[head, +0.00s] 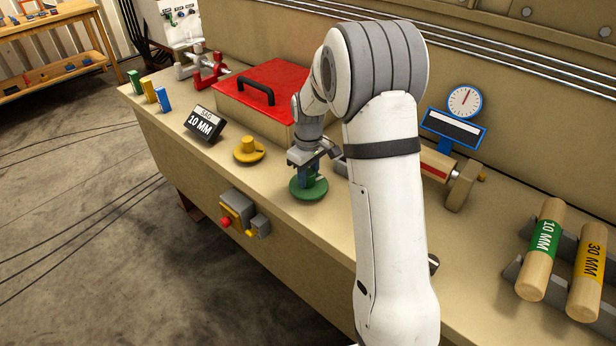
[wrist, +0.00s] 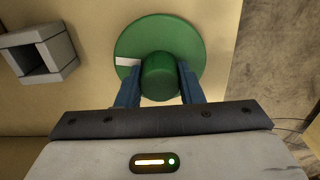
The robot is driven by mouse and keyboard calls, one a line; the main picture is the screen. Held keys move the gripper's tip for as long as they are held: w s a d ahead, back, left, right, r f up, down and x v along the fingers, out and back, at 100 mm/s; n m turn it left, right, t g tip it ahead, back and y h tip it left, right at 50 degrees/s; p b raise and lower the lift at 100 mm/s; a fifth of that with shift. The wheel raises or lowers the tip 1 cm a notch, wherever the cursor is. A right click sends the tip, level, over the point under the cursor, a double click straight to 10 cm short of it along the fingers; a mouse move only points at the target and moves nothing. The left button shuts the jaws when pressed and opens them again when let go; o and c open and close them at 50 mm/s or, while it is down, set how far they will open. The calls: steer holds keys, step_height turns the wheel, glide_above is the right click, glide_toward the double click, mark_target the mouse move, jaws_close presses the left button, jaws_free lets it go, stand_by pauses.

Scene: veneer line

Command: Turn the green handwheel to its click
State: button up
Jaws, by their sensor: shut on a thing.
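The green handwheel (head: 309,190) is a round disc with a raised hub, on the bench top in front of my arm. In the wrist view the handwheel (wrist: 190,40) has a white mark on its left side. My gripper (head: 308,172) points down over it. In the wrist view the blue fingers of my gripper (wrist: 159,82) stand on both sides of the green hub (wrist: 160,74) and are shut on it. The lower part of the hub is hidden by the fingers in the head view.
A yellow handwheel (head: 249,150) and a "10 MM" sign (head: 204,123) stand to the left. A red-lidded box (head: 272,88) is behind. A dial gauge (head: 465,102) and wooden rollers (head: 541,250) are to the right. A box with a red button (head: 238,212) is on the bench front.

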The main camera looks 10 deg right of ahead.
mark_target(308, 172)
steer(key=shift+n, duration=1.1)
steer(key=o, duration=1)
steer(key=shift+c, duration=0.2)
steer(key=shift+r, duration=0.1)
step_height(308, 172, up, 8)
steer(key=shift+f+b, duration=0.15)
steer(key=shift+b, duration=0.4)
